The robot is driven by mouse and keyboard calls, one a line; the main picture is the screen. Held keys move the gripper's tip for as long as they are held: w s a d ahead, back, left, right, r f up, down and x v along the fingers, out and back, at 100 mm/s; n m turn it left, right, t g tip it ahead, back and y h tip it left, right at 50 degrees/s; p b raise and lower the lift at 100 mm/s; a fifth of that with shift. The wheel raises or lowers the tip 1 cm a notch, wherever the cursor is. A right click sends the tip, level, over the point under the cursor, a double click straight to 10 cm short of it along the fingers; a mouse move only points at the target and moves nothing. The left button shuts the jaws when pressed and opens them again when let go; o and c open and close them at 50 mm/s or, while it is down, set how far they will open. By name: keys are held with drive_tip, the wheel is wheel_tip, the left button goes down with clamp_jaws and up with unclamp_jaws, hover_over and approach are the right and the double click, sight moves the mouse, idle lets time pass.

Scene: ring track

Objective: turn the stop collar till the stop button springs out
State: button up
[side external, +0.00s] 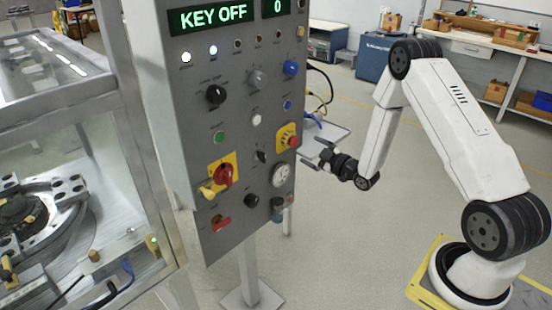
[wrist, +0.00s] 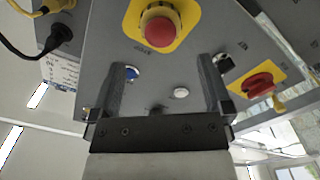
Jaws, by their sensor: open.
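The red stop button (side external: 292,141) sits on a yellow plate (side external: 281,131) on the right side of the grey control panel. In the wrist view the stop button (wrist: 158,30) is at the top, centred on its yellow plate (wrist: 187,18). My gripper (side external: 313,153) is open and empty, just right of the panel, a little below the button's height. In the wrist view the two fingers of my gripper (wrist: 162,60) stand apart, below the button and not around it.
The panel also carries a red rotary switch (side external: 223,174) on a yellow plate, a gauge (side external: 282,175), a black knob (side external: 215,94) and a blue knob (side external: 291,68). Its display (side external: 207,17) reads KEY OFF. Cables hang behind its right edge. The floor between panel and arm is clear.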

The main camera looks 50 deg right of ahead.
sight(296, 143)
drive_tip(key=shift+w, duration=0.15)
drive_tip(key=shift+w, duration=3.75)
